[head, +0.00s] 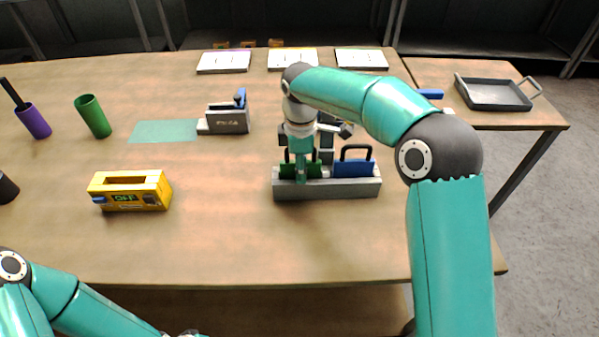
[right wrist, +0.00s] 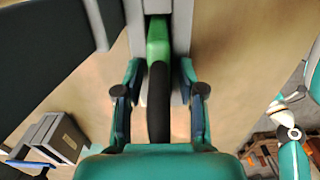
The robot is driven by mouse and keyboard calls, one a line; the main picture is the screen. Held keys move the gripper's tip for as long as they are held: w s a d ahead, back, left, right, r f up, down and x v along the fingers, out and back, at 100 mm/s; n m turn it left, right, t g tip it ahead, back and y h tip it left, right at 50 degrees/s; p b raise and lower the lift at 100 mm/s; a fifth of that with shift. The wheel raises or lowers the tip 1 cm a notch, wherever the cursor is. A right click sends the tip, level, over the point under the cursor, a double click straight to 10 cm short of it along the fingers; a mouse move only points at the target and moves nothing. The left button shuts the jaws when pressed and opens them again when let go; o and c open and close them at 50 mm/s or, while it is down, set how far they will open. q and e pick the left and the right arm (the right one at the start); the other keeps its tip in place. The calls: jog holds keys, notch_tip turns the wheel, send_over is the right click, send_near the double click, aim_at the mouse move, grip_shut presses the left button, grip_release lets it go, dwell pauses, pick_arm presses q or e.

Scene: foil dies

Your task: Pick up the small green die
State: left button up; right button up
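The green die (head: 288,171) stands upright in the left slot of a grey rack (head: 330,188), partly hidden behind my right gripper (head: 301,172). In the right wrist view its green body (right wrist: 158,40) and black handle (right wrist: 159,105) lie between the two fingers of my right gripper (right wrist: 160,80). Those fingers are apart, with a visible gap on each side of the handle. A blue die (head: 353,168) with a dark handle stands in the right slot of the rack. My left arm shows at the bottom left of the head view; its gripper is not clearly in view.
A grey press with a blue lever (head: 228,122) and a teal mat (head: 163,131) lie behind the rack. A yellow device (head: 131,190), a green cup (head: 93,116) and a purple cup (head: 34,121) stand left. A grey tray (head: 494,95) is far right. The table front is clear.

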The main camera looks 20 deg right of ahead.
grip_shut()
jog(key=shift+r, duration=0.1)
